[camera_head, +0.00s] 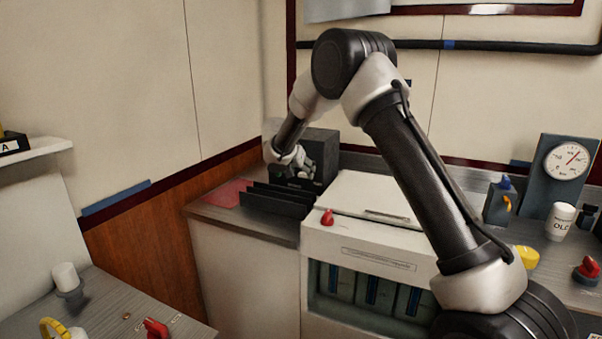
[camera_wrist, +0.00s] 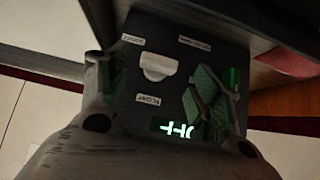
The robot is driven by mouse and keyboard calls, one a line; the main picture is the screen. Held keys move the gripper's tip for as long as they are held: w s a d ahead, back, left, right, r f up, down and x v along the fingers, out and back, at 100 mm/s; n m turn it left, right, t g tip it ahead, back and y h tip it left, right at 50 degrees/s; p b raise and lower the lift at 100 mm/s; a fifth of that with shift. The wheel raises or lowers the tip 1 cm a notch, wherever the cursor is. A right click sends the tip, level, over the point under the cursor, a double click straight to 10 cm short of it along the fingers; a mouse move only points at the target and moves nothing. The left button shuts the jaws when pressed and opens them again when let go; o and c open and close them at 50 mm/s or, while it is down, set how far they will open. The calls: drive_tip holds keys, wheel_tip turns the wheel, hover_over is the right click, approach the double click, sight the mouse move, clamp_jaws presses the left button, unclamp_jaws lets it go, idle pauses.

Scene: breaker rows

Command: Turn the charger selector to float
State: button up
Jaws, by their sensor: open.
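The charger is a dark grey box (camera_head: 322,150) in the back corner of the counter. Its face (camera_wrist: 175,25) fills the middle of the wrist view, apparently upside down. The selector is a pale knob (camera_wrist: 158,66) with small white labels around it. The label below it (camera_wrist: 148,99) seems to read FLOAT; the others are too blurred to read surely. A lit display (camera_wrist: 177,130) seems to show OFF, partly hidden by a finger. My gripper (camera_wrist: 160,82) is open, its green-padded fingers on either side of the knob; contact cannot be told. My gripper (camera_head: 290,158) hides the knob in the head view.
Dark upright dividers (camera_head: 275,198) and a red mat (camera_head: 228,193) lie before the charger. A white cabinet (camera_head: 375,195) with a red knob (camera_head: 327,217) stands to the right. A gauge (camera_head: 567,161) and a white jar (camera_head: 560,222) are farther right.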

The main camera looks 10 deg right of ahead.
sight(305, 174)
drive_tip(key=shift+x, duration=1.15)
drive_tip(key=shift+d, duration=0.1)
drive_tip(key=c, duration=1)
